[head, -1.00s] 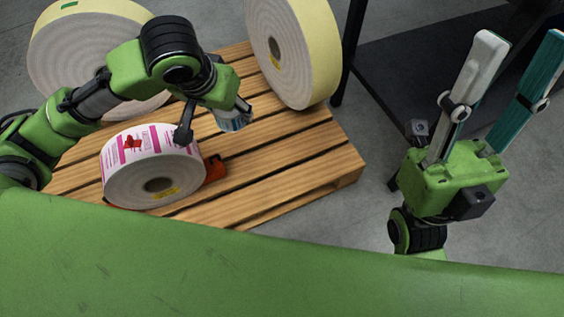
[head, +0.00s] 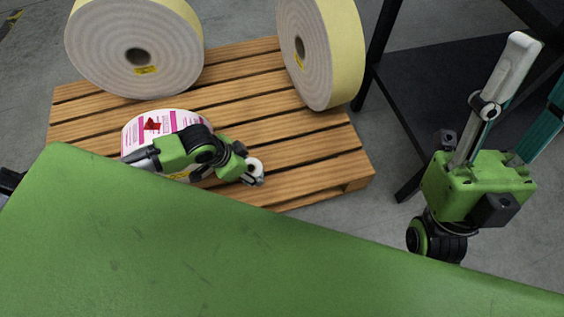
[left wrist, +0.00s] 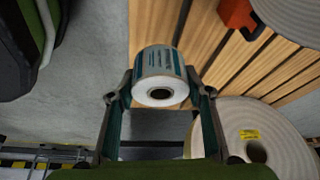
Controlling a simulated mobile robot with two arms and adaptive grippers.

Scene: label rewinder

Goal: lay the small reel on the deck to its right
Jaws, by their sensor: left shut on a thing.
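The small reel (left wrist: 155,62) has a teal and white printed side and a pale end face with a dark core hole. In the left wrist view it sits between the fingers of my left gripper (left wrist: 160,82), which is shut on it. In the head view my left gripper (head: 250,172) is over the near part of the wooden pallet deck (head: 325,145), and the reel is hard to make out there. I cannot tell whether the reel touches the slats. My right gripper (head: 510,110) is open and empty, fingers up, off the pallet's right side.
A pink-printed label roll (head: 150,120) lies on the deck, partly behind my left arm. Large cream rolls stand at the back left (head: 130,50) and back right (head: 318,50). A red block (left wrist: 237,15) shows in the wrist view. The deck's right part has bare slats.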

